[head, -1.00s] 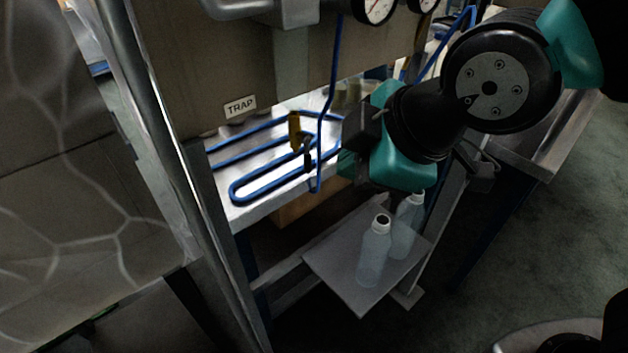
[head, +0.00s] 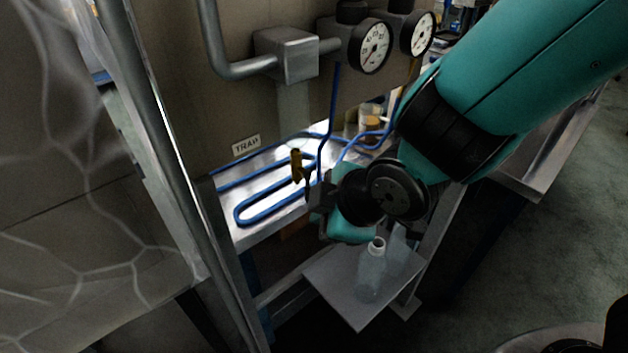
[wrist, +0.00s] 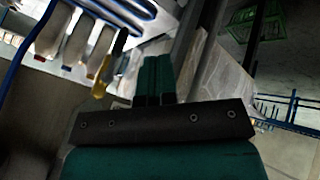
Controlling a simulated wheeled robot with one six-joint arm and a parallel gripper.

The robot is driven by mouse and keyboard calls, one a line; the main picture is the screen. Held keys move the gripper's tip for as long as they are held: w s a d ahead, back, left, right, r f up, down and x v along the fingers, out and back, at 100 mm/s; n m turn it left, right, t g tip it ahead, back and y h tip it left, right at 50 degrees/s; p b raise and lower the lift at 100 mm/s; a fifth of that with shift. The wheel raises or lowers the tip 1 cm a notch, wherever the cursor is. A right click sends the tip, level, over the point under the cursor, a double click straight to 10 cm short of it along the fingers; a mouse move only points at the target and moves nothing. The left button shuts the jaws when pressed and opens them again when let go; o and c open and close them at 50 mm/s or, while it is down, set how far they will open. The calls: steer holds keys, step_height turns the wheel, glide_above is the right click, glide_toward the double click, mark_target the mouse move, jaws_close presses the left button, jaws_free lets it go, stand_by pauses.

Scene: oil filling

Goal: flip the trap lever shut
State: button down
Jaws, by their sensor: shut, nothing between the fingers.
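The trap lever (head: 297,162) is a small yellow-brown handle with a dark part below it. It stands roughly upright beside the blue tubing, right of and below the TRAP label (head: 246,145). In the wrist view the yellow lever (wrist: 101,86) lies left of my fingers, with a dark part above it. My gripper (head: 318,205) is just right of and below the lever in the head view. Its green fingers (wrist: 153,78) are together and hold nothing. A gap shows between fingers and lever in the wrist view. Whether other parts touch cannot be told.
Blue tubing (head: 262,211) loops over the bright bench shelf. A clear bottle (head: 371,272) stands on a lower grey plate (head: 335,303), with another partly hidden behind it. Gauges (head: 371,46) and a grey pipe (head: 215,40) are above. A metal post (head: 180,165) rises on the left.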

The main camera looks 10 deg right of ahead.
mark_target(308, 187)
steer(key=w, duration=0.1)
steer(key=w+f+p, duration=0.1)
steer(key=w, duration=0.1)
steer(key=w+a+f+p, duration=0.1)
steer(key=w, duration=0.1)
steer(key=shift+w+f, duration=0.1)
steer(key=shift+f, duration=0.05)
stand_by(0.4)
steer(key=shift+w+d+h, duration=0.1)
steer(key=shift+d+h, duration=0.05)
steer(key=shift+h, duration=0.15)
